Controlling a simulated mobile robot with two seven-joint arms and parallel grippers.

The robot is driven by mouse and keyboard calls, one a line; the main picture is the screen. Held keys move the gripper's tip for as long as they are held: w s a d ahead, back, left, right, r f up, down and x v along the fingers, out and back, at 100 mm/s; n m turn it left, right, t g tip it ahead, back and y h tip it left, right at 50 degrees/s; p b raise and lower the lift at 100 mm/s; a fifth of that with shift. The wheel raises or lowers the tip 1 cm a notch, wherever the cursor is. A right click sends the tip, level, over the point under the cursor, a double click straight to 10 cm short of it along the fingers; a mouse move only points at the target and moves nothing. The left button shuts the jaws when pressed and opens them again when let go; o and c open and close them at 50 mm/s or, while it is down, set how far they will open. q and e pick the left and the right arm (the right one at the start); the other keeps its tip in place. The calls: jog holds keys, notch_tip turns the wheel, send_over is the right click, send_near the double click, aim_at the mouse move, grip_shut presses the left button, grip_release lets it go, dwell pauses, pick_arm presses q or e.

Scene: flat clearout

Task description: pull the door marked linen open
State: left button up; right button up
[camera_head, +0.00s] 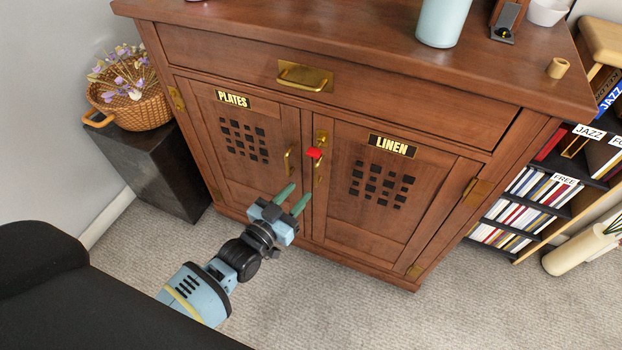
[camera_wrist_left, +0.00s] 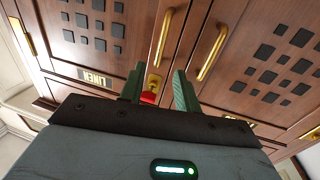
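The linen door (camera_head: 345,220) is the right-hand door of a brown wooden cabinet and is shut. Its brass bar handle (camera_head: 318,172) is upright near the door's left edge. A small red piece (camera_head: 314,153) sits by a brass plate (camera_head: 321,137) just above the handle. My left gripper (camera_head: 297,194) is open and empty, its green fingers pointing at the cabinet, below and left of the handle. In the left wrist view the linen door is upside down, and its handle (camera_wrist_left: 162,37) shows beyond the two fingers (camera_wrist_left: 158,88), apart from them. My right gripper is out of view.
The plates door (camera_head: 230,165), also shut, has its own handle (camera_head: 287,161) close beside. A drawer (camera_head: 330,85) is above. A dark stand (camera_head: 160,170) with a flower basket is left, a bookshelf (camera_head: 530,215) right. Carpet in front is clear.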

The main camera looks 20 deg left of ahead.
aim_at(315, 174)
pick_arm(q)
jog(key=b+x, duration=0.1)
jog(key=x, duration=0.5)
jog(key=shift+w+d, duration=0.15)
jog(key=shift+w, duration=0.1)
grip_shut()
